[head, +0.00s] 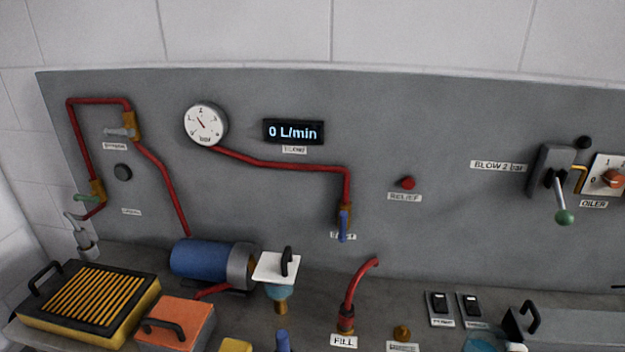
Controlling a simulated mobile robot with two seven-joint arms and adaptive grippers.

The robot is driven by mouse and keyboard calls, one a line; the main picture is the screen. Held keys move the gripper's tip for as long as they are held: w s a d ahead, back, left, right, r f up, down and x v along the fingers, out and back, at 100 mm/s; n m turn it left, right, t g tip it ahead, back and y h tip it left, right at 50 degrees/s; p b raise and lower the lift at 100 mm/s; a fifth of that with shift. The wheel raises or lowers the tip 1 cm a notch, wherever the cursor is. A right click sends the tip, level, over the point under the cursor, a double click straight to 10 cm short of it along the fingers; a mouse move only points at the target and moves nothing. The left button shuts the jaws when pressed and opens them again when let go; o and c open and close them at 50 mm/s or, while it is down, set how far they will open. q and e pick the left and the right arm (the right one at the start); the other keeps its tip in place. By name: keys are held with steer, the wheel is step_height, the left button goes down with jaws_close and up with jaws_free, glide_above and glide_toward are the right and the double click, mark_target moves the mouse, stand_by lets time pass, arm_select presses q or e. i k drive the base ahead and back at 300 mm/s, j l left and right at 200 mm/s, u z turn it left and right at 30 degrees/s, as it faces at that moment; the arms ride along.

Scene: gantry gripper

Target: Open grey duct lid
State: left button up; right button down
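A dark grey box-like piece with a black handle (531,316) stands at the lower right of the bench in the head view. Its grey top (580,325) looks like the duct lid and appears shut. Its right and front parts are cut off by the picture's edges, so its full shape is hidden. Neither of my grippers is in view.
Two switches (440,305) and a brass knob (402,333) sit left of the grey piece. A red FILL pipe (358,290), white-lidded funnel (276,268), blue motor (205,260), orange box (178,322) and yellow-black grille box (90,300) crowd the bench. A lever valve (560,190) projects from the panel.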

mark_target(534, 323)
steer(key=z, duration=1.8)
